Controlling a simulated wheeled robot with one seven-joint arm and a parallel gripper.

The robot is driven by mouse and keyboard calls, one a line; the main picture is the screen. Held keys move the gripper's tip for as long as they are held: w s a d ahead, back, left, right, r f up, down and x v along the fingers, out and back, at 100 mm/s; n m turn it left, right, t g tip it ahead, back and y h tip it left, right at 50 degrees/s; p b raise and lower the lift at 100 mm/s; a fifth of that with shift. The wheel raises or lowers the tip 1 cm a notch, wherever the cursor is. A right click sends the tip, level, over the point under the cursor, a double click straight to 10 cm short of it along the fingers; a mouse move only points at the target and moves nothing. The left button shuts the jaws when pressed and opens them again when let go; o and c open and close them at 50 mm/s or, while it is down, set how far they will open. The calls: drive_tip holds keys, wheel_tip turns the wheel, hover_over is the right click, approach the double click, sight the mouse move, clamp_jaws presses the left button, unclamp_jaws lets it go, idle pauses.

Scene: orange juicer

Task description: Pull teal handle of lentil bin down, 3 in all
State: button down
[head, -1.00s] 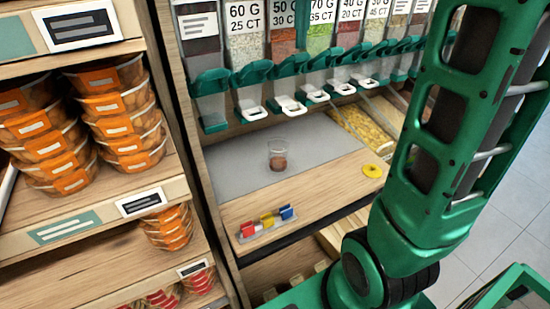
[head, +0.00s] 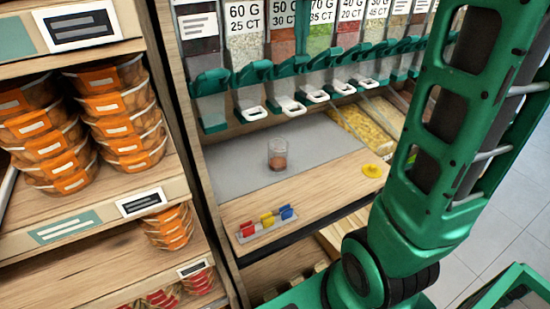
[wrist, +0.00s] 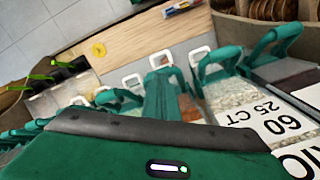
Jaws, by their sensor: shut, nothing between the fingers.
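A row of clear bins with teal handles and white loops runs across the top of the head view. The bin of orange-red grains (head: 283,43), which look like lentils, is third from the left, and its teal handle (head: 287,70) is below it. Orange grains (wrist: 189,108) also show in the wrist view. My gripper (wrist: 162,76) is shut and empty in front of that bin, close to its handle. Whether it touches the handle is unclear. A clear cup (head: 278,150) with reddish-brown contents stands upright on the grey mat (head: 235,165).
A wooden shelf (head: 335,185) holds a yellow disc (head: 375,170) and a strip of coloured clips (head: 267,221). Neighbouring handles, such as the white-grain bin's (wrist: 216,60), crowd close on both sides. Orange tubs (head: 125,120) fill the left shelves.

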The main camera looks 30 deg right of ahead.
sight(302, 61)
drive_tip(key=shift+s+f, duration=0.25)
drive_tip(key=shift+f, duration=0.95)
drive_tip(key=shift+s+f, duration=0.2)
drive_tip(key=shift+f, duration=1)
drive_tip(key=shift+r, duration=0.1)
drive_tip(key=shift+w+r, duration=0.15)
drive_tip(key=shift+r, duration=0.85)
drive_tip(key=shift+w+r, duration=0.2)
drive_tip(key=shift+r, duration=0.75)
drive_tip(key=shift+w+r, duration=0.15)
drive_tip(key=shift+r, duration=0.85)
drive_tip(key=shift+f, duration=0.1)
drive_tip(key=shift+s+f, duration=0.1)
drive_tip(key=shift+f, duration=1.35)
drive_tip(key=shift+s+f, duration=0.2)
drive_tip(key=shift+f, duration=0.55)
drive_tip(key=shift+s+f, duration=0.2)
drive_tip(key=shift+f, duration=0.55)
